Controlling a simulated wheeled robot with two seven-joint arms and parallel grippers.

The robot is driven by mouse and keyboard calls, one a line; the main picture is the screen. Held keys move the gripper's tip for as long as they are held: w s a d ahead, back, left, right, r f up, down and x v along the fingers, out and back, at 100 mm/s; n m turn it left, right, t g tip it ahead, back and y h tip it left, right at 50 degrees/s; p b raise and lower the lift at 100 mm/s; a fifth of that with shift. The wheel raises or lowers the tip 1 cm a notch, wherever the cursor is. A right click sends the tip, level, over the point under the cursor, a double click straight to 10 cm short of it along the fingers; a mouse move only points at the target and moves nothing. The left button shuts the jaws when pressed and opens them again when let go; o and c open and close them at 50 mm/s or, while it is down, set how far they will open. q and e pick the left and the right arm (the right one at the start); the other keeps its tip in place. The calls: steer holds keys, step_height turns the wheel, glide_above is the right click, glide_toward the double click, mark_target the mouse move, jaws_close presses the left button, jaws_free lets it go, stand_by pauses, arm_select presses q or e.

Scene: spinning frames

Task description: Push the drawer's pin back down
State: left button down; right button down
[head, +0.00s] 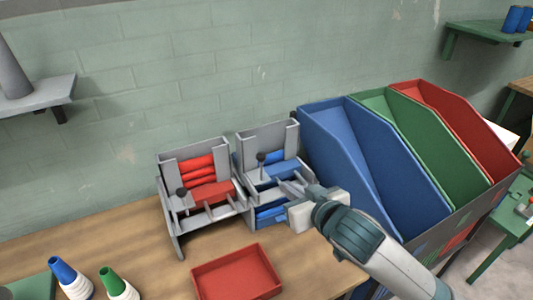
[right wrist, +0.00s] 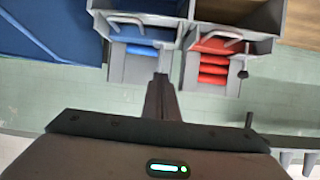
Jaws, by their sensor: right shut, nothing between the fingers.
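Two grey racks stand side by side on the wooden table: a red-filled rack (head: 172,222) on the left and a blue-filled rack (head: 243,150) on the right. Each has a pin with a dark ball knob. The blue rack's pin (head: 261,157) stands upright at its front left; the red rack's pin (head: 181,191) shows lower, and its knob also shows in the right wrist view (right wrist: 243,74). My right gripper (head: 285,187) is shut and empty, at the front right of the blue rack, right of its pin. In the right wrist view, its fingers (right wrist: 160,82) point at the blue rack; that rack's pin cannot be made out there.
Tall blue (head: 335,140), green (head: 425,145) and red (head: 450,115) bins stand close on the right. A red tray (head: 237,275) lies in front of the racks. Yarn cones (head: 70,278) stand at the lower left. The table left of the racks is clear.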

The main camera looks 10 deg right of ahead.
steer(key=w+r+t+y, duration=0.1)
steer(key=w+r, duration=0.2)
steer(key=r, duration=0.5)
steer(key=shift+w+a+n, duration=0.2)
steer(key=shift+a+n, duration=0.1)
steer(key=shift+a, duration=0.1)
steer(key=shift+w, duration=0.1)
steer(key=p, duration=0.3)
glide_above(263, 162)
steer(key=s, duration=0.1)
step_height(263, 162, down, 2)
steer(key=f, duration=0.1)
steer(key=f+p, duration=0.1)
steer(key=f, duration=0.2)
steer(key=shift+s+d+f, duration=0.1)
steer(key=shift+d+f, duration=0.1)
steer(key=shift+d, duration=0.2)
step_height(263, 162, down, 4)
steer(key=shift+f+b, duration=0.1)
steer(key=shift+b, duration=0.9)
steer(key=shift+f, duration=0.1)
